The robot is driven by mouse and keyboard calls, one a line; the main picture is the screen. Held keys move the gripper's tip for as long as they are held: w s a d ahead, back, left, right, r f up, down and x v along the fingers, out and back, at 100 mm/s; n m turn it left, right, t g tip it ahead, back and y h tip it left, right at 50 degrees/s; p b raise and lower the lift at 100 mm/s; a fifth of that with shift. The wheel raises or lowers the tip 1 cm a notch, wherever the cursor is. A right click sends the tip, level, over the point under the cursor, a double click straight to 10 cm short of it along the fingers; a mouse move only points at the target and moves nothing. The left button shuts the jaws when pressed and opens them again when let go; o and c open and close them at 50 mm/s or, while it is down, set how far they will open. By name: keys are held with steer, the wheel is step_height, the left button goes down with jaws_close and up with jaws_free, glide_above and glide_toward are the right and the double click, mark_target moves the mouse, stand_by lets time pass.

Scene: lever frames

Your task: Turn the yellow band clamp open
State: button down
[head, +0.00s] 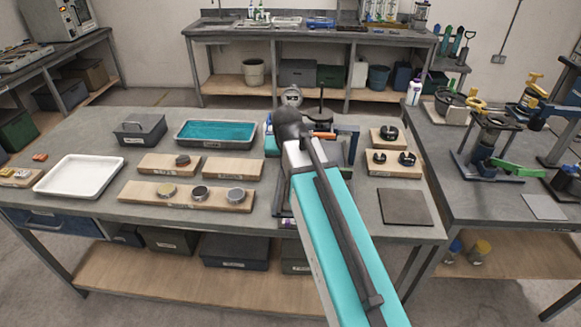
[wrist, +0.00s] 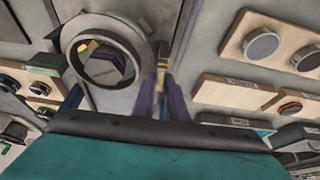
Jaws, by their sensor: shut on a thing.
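In the wrist view, a dark round ring (wrist: 68,57) stands at the upper left, with a small yellow patch inside it. A narrow, blurred yellowish piece, apparently the lever of the yellow band clamp (wrist: 161,77), shows right of the ring. Dark purple fingers of my gripper (wrist: 163,98) are close on either side of this piece and shut on it. The lever's angle is too blurred to tell. In the head view, my teal and white arm reaches over the middle bench and hides the fingers and the clamp.
The bench holds a white tray (head: 80,176), a teal-filled tray (head: 215,131), a wooden board with round caps (head: 187,195) and a flat dark plate (head: 406,207). Boards with black rings lie right of my arm. The right bench (head: 460,207) carries stands and clamps.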

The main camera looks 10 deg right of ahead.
steer(key=shift+m, duration=0.3)
steer(key=c, duration=1.8)
jaws_free()
steer(key=shift+o, duration=0.2)
steer(key=shift+r, duration=0.1)
steer(key=shift+p+v, duration=0.8)
steer(key=shift+v, duration=0.2)
steer(key=shift+p+v, duration=1.9)
steer(key=shift+v, duration=1)
steer(key=shift+a, duration=0.15)
